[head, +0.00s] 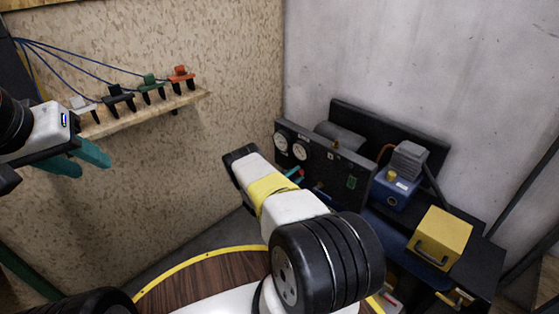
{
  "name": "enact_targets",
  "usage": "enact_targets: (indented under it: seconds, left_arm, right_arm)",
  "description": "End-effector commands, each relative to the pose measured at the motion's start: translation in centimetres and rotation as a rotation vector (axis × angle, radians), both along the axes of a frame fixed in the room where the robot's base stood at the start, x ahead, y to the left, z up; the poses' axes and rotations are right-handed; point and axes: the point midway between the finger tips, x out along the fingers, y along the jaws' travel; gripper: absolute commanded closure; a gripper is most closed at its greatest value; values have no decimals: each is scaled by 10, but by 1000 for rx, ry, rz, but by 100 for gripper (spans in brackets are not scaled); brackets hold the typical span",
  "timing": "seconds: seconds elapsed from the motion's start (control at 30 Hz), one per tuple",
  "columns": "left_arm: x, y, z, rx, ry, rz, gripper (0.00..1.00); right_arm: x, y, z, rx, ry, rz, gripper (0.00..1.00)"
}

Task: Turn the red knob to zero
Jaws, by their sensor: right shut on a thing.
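My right gripper (295,174) reaches to the front of a black panel (350,165) with two round white gauges (291,147). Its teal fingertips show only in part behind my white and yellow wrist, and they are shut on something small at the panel. A little red shows at the fingertips, which fits the red knob, but my wrist hides most of it and its setting cannot be read. My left gripper (93,166) is at the far left, with its teal fingers apart and empty, below the wall shelf.
A wooden shelf (150,110) on the left wall carries white, black, green and red clip-like pieces, with blue cables. Right of the panel are a blue and grey pump (398,180) and a yellow box (440,238). A round wooden surface (190,280) with yellow edging lies below.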

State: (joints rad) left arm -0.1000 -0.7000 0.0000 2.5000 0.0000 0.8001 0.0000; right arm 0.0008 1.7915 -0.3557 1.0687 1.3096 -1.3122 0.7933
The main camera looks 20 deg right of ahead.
Motion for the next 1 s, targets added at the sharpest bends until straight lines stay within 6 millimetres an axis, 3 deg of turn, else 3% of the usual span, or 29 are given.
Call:
enact_targets:
  seconds: [0.27,1.0]
  left_arm:
    - [0,0,0,0,0,0,64]
    - [0,0,0,0,0,0,64]
  right_arm:
    - [0,0,0,-61,147,-1,100]
    - [0,0,0,-326,788,-1,100]
